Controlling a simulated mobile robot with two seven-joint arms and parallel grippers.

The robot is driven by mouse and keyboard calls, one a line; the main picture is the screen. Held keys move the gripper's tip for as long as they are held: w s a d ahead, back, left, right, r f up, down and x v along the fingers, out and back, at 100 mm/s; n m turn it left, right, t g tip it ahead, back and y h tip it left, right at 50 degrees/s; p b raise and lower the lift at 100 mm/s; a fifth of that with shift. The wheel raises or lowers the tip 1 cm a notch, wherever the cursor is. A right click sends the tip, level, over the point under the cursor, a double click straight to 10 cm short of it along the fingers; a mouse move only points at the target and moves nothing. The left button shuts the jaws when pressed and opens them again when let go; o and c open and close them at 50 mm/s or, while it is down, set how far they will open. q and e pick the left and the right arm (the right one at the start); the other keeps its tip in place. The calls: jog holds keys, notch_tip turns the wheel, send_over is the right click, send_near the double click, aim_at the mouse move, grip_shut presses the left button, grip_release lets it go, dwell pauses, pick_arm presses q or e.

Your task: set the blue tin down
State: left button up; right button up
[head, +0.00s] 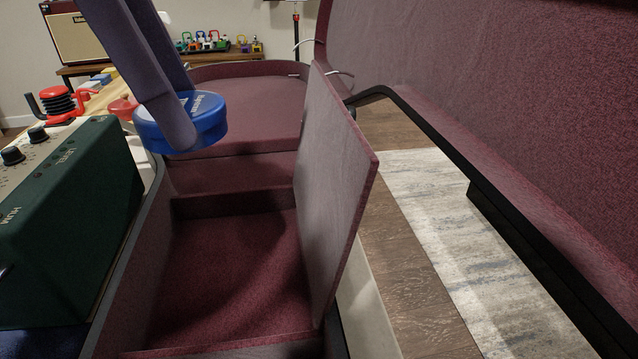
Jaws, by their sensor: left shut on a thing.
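A round blue tin (208,122) with white lettering on its lid is in the upper left of the head view. My left gripper (182,106) comes down from the top left and is shut on the tin, with one finger across its near side. The tin appears held in the air, roughly level, by the left edge of an open case with a dark red lining. The gripper covers part of the tin's lid and side. My right gripper is not in view.
The case's compartment (225,270) is open and looks empty; its lid (340,180) stands up on the right. A green box with knobs (75,205) stands at left. The raised case lid (500,110) fills the right side. Behind are a red spool-like object (58,102) and an amplifier (75,38).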

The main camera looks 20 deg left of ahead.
aim_at(238, 293)
pick_arm(q)
notch_tip(238, 293, down, 20)
jog(key=b, duration=0.4)
jog(key=shift+f, duration=0.2)
jog(key=o, duration=1.2)
jog(key=shift+r, duration=0.25)
jog(key=p+v, duration=0.2)
jog(key=v, duration=1)
jog(key=shift+p, duration=0.3)
